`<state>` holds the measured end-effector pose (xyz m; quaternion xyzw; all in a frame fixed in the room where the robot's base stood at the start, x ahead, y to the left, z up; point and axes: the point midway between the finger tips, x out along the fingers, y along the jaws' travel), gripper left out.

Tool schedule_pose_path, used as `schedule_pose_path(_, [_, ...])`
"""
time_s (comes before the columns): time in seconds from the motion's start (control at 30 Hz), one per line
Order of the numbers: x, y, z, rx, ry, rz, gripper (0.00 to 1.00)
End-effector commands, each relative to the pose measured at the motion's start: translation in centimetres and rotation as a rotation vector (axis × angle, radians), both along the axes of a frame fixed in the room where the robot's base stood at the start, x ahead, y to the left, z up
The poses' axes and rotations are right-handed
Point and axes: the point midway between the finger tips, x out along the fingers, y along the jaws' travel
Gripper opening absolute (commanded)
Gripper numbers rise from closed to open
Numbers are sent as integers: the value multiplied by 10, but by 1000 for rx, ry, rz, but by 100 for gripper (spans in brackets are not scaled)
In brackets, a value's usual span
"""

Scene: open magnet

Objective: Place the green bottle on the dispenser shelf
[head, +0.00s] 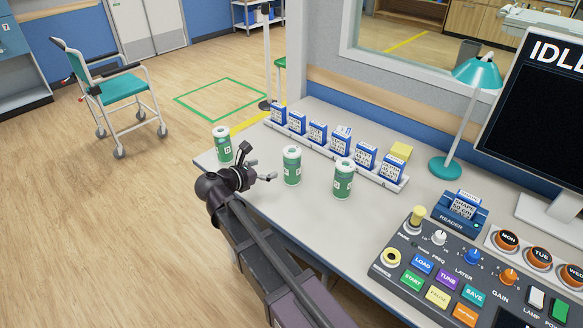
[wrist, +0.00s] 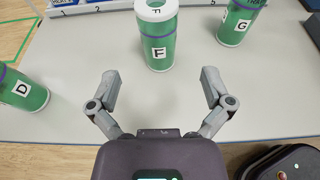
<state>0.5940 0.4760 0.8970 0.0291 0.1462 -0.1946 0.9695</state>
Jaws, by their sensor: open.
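Three green bottles with white tops stand upright on the grey counter (head: 310,212). The bottle labelled D (head: 221,146) is at the left, the one labelled F (head: 291,166) in the middle, and the one labelled G (head: 343,179) at the right. In the wrist view, bottle F (wrist: 157,38) is straight ahead of my gripper (wrist: 160,76), just beyond the fingertips. Bottle D (wrist: 22,88) is left and bottle G (wrist: 240,22) is right. My gripper (head: 258,163) is open and empty, between D and F in the head view. I cannot make out a dispenser shelf.
A white rack (head: 378,176) of blue-and-white boxes runs behind the bottles. A control panel (head: 465,270), a reader (head: 462,210), a teal lamp (head: 476,75) and a monitor (head: 535,110) fill the right. A wheelchair (head: 118,90) stands on the open floor at left.

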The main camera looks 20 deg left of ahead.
Motion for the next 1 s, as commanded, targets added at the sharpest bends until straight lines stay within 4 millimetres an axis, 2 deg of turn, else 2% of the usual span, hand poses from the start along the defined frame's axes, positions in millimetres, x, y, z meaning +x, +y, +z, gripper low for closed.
schedule_pose_path(0.5, [61, -24, -22, 1, 0, 0, 100])
schedule_pose_path(1.0, [67, -27, -23, 1, 0, 2, 100])
